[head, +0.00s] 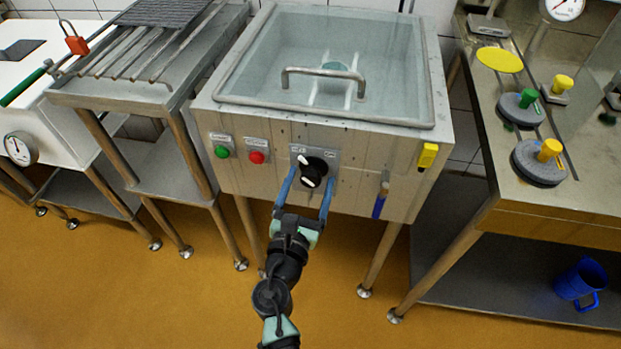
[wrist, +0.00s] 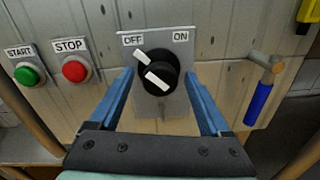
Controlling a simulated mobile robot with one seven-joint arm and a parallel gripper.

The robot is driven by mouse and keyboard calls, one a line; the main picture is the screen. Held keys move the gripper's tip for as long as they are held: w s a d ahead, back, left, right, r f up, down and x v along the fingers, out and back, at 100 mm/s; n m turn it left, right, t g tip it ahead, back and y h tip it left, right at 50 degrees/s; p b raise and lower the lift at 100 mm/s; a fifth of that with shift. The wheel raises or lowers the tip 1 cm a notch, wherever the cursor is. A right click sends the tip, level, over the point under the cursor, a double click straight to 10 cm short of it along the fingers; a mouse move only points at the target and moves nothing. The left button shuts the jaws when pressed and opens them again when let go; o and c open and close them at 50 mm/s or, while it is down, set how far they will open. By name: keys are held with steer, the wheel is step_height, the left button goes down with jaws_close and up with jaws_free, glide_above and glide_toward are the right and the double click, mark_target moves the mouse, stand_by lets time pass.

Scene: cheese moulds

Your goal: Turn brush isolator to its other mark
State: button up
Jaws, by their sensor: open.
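The brush isolator (head: 313,172) is a black round knob with a white pointer bar, on a grey plate on the front of the steel machine. In the wrist view the knob (wrist: 157,73) has OFF marked at its upper left and ON at its upper right. The white pointer slants up to the left, towards OFF. My gripper (head: 306,178) is open in front of the plate. In the wrist view its blue fingers (wrist: 165,92) stand on either side of the knob, with visible gaps, and do not grip it.
A green START button (wrist: 28,74) and a red STOP button (wrist: 75,70) are left of the isolator. A blue-handled valve (head: 380,201) and a yellow box (head: 428,155) are to its right. A lidded basin (head: 340,60) is above. A bench (head: 540,205) stands at the right.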

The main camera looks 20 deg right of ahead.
steer(key=shift+w+d, duration=0.35)
steer(key=shift+w, duration=0.1)
